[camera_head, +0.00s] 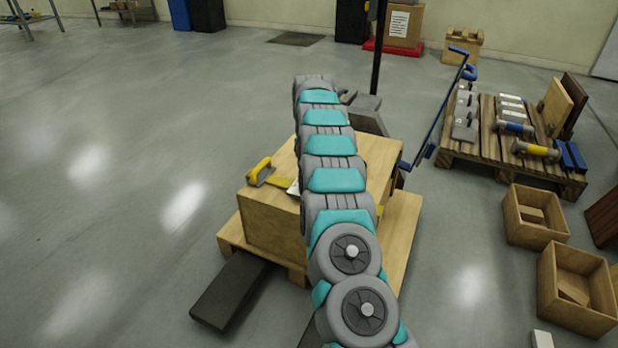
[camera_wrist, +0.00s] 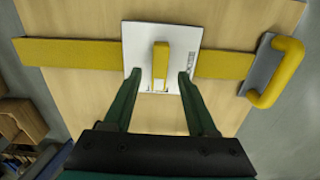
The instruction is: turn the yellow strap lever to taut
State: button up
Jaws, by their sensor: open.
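In the wrist view, a short yellow lever (camera_wrist: 160,66) stands on a white square plate (camera_wrist: 136,32) and lies crosswise to the yellow strap (camera_wrist: 75,52). The strap runs across the top of a wooden crate (camera_wrist: 90,90). My gripper (camera_wrist: 157,77) is open, with one green finger on each side of the lever and visible gaps between. Whether the fingertips touch the plate I cannot tell. Small dark marks on the plate's right edge are unreadable. In the head view, the crate (camera_head: 270,222) shows with the strap (camera_head: 280,182), but my arm hides the lever and gripper.
A yellow handle (camera_wrist: 283,72) on a grey base sits at the crate's edge; it also shows in the head view (camera_head: 262,171). The crate rests on a pallet (camera_head: 400,245). A blue-handled bar (camera_head: 437,110) stands right. Open wooden boxes (camera_head: 535,214) are farther right. Floor at left is clear.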

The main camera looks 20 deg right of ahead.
jog(key=shift+r, duration=2.4)
